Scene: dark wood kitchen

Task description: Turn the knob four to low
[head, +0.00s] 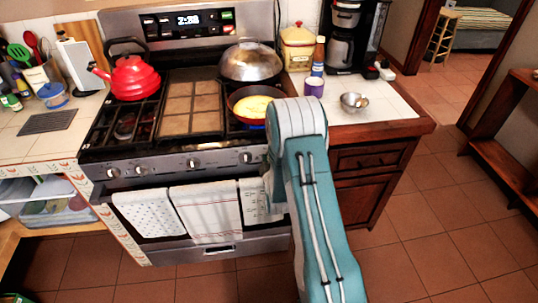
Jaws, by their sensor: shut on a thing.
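The stove (225,155) has a row of round silver knobs along its front panel. The knobs I can see include a far-left knob (113,172), one beside it (141,169), a middle knob (193,162) and one farther right (246,157), just left of my arm. The right end of the panel is covered by my teal and grey arm, so any knob there is hidden. My arm bends at the stove's front right. My gripper's fingers are hidden behind it, and I cannot see what they touch.
A red kettle (133,78), a domed silver lid (249,62) and a pan with yellow food (252,106) are on the cooktop. Towels (206,211) hang on the oven handle. The tiled floor (440,220) at right is clear.

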